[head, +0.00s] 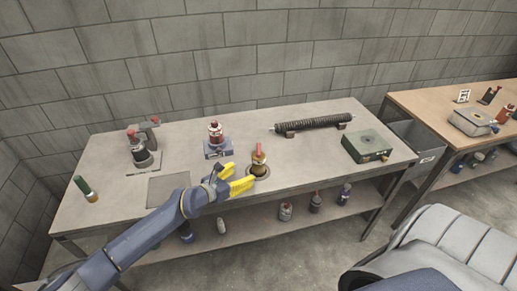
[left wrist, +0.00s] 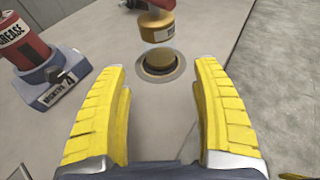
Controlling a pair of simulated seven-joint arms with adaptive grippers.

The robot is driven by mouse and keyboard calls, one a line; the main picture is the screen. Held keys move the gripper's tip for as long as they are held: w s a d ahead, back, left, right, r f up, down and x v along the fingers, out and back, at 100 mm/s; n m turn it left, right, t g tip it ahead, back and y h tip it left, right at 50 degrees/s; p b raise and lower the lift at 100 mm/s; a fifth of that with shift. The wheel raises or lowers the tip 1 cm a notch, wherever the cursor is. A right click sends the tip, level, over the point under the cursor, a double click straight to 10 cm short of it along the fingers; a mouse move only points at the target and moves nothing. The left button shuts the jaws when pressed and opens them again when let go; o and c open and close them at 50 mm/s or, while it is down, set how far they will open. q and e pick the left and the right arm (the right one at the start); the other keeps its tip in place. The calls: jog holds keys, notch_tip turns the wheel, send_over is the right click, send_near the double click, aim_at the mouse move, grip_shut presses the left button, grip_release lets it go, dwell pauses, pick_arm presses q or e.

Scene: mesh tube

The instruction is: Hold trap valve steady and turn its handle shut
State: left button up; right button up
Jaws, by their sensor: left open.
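The trap valve (head: 259,158) has a yellow-brass body and a red handle on top. It stands upright in a round fitting in the front middle of the grey workbench. In the left wrist view the valve body (left wrist: 157,29) is at the top centre, above the round base, and the red handle (left wrist: 163,4) is cut off by the picture edge. My left gripper (head: 241,177) is open and empty, just left and in front of the valve. Its yellow fingers (left wrist: 161,72) stand apart with the valve beyond their tips, not between them. My right gripper is not in view.
A red grease container (head: 215,132) on a blue labelled stand is left of the valve. A dark coil (head: 313,123) and a green box (head: 367,146) are to the right. A grey tool with a red top (head: 139,151) and a green-handled item (head: 86,189) are left.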

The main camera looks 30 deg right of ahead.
aim_at(254, 168)
pick_arm(q)
jog(key=shift+x, duration=4.9)
jog(key=shift+w, duration=0.1)
jog(key=c, duration=0.8)
